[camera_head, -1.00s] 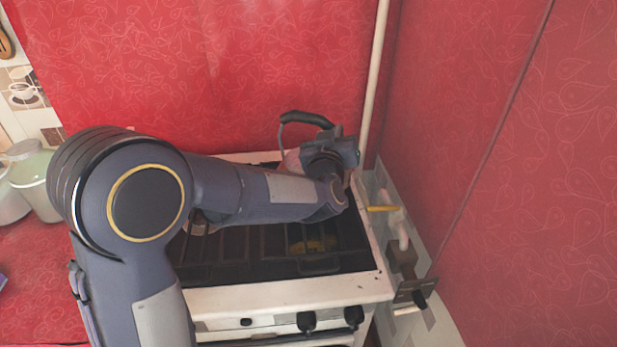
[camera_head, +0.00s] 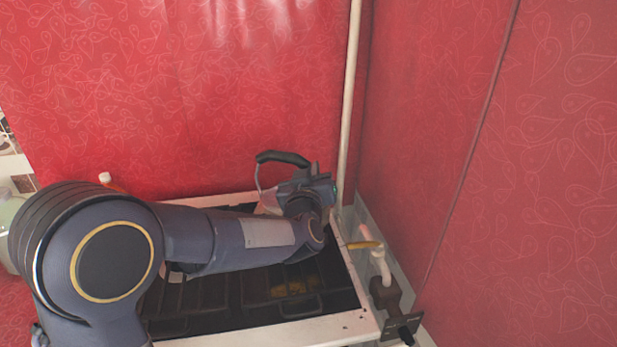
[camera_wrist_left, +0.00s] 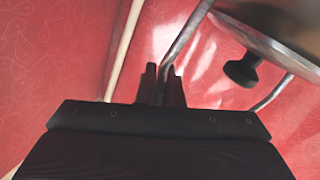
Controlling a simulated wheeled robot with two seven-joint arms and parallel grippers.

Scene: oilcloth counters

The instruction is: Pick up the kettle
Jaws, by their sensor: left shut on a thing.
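The kettle stands at the back right of the stove in the head view, mostly hidden behind my left arm; its black arched handle (camera_head: 282,157) shows above the gripper. In the left wrist view its shiny metal body (camera_wrist_left: 275,38) with a black lid knob fills the upper right, and a thin metal handle support (camera_wrist_left: 187,38) runs down to my fingers. My left gripper (camera_wrist_left: 163,88) is shut on that support. It also shows in the head view (camera_head: 308,182), its fingertips hard to make out. I cannot tell whether the kettle touches the stove. My right gripper is not in view.
The stove (camera_head: 265,338) has dark grates and a white rim. A pale vertical pipe (camera_head: 348,110) and red walls stand close behind and right. A yellow-handled valve (camera_head: 364,245) is at the right edge. A white-capped bottle (camera_head: 107,179) stands behind the stove.

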